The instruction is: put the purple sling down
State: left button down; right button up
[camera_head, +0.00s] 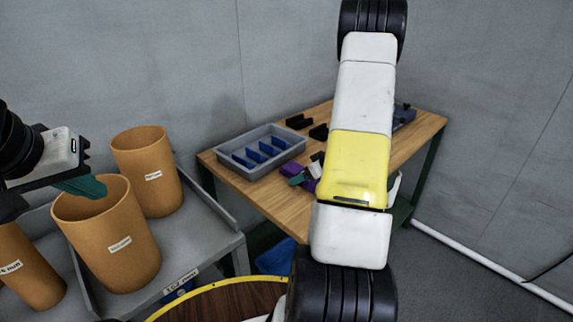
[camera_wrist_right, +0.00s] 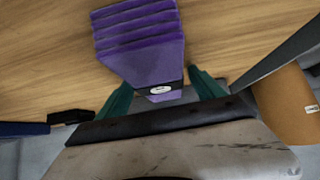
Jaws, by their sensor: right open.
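The purple sling (camera_wrist_right: 140,42), with stacked folds and a narrow end bearing a white label, lies on the wooden table in the right wrist view. My right gripper (camera_wrist_right: 160,92) is open, its two teal fingers apart on either side of the sling's narrow end. In the head view the sling (camera_head: 291,170) shows only in part beside my right gripper (camera_head: 306,180), mostly hidden by my arm. My left gripper (camera_head: 85,186) is at the far left over a brown cylindrical bin; its finger opening cannot be made out.
A grey tray (camera_head: 262,171) with blue dividers sits on the table's (camera_head: 279,201) left part. Black blocks (camera_head: 299,121) lie behind it. Several brown bins (camera_head: 122,262) stand on a grey cart at left. A round wooden top (camera_head: 228,301) with yellow rim is in front.

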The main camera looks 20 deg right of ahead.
jog(key=shift+s+d+r, duration=0.15)
jog(key=shift+s+r, duration=0.05)
jog(key=shift+r, duration=0.25)
jog(key=v, duration=1)
jog(key=shift+s+r, duration=0.2)
jog(key=shift+d+r, duration=0.15)
jog(key=shift+r, duration=0.15)
jog(key=w+a+r+m+t+h, duration=0.1)
jog(key=a+r+m+h, duration=0.15)
jog(key=r, duration=0.65)
jog(key=w+a+r+m+t+h, duration=0.1)
jog(key=r+h, duration=0.2)
jog(key=r, duration=0.6)
jog(key=s+a+r+g+y, duration=0.2)
jog(key=s+a+g+y, duration=0.2)
jog(key=s+a, duration=1.6)
jog(key=shift+s+a, duration=0.35)
jog(key=shift+a, duration=0.3)
jog(key=shift+r+m, duration=0.1)
jog(key=shift+m, duration=0.15)
